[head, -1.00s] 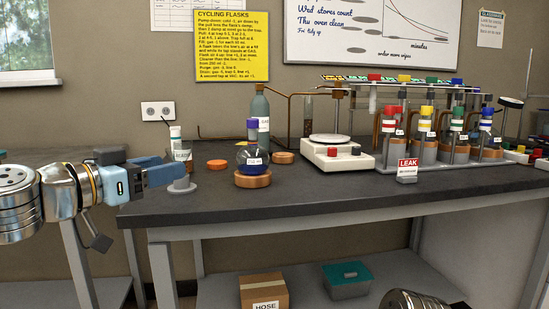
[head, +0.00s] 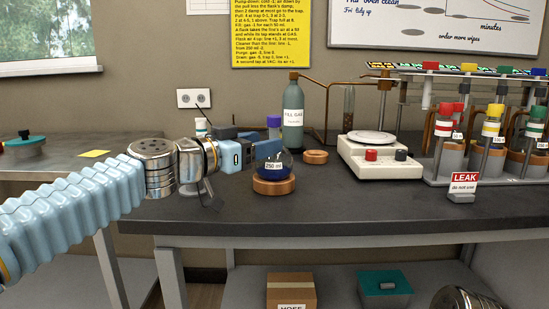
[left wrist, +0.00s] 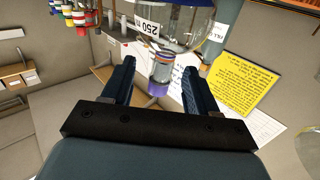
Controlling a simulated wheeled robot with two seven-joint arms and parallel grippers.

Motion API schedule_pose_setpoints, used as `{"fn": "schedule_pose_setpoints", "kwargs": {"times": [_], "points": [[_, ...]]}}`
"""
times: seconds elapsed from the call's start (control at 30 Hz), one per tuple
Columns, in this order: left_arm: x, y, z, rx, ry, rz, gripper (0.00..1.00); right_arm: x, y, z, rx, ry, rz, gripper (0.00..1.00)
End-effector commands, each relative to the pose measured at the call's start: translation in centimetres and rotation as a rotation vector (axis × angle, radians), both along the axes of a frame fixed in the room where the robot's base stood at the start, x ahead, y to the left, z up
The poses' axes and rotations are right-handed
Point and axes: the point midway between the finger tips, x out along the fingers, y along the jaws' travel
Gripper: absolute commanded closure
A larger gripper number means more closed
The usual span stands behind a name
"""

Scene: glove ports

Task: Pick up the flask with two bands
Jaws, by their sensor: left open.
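A round flask with dark blue liquid, a purple cap and a "250 ml" label (head: 273,168) sits on a cork ring (head: 274,186) on the bench. My left gripper (head: 267,143) is open at its neck, coming in from the left and hiding part of it. In the left wrist view, the flask's neck and purple cap (left wrist: 160,74) lie between the open fingers of my left gripper (left wrist: 158,68); I cannot tell whether they touch. The neck's bands are too small to count surely.
A green-grey gas bottle (head: 293,125) stands close behind the flask. A white hotplate (head: 380,158) is to its right, with an empty cork ring (head: 316,157) between. A "LEAK" sign (head: 463,184) stands before the rack. The bench front (head: 350,210) is clear.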

Motion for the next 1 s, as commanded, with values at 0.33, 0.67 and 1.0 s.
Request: {"fn": "schedule_pose_setpoints", "kwargs": {"times": [0.33,0.67,1.0], "points": [[3.7,-3.0,0.3,-0.001,0.001,0.0,0.41,-0.3,0.8,2.3,0.012,0.005,0.013,0.36],[3.8,-3.1,0.1,-0.001,0.001,0.001,0.55,-0.3,0.8,2.2,0.012,0.005,0.013,0.36],[3.8,-3.1,0.1,-0.001,0.001,0.001,1.0,-0.3,0.8,2.2,0.011,0.005,0.013,0.36]]}}
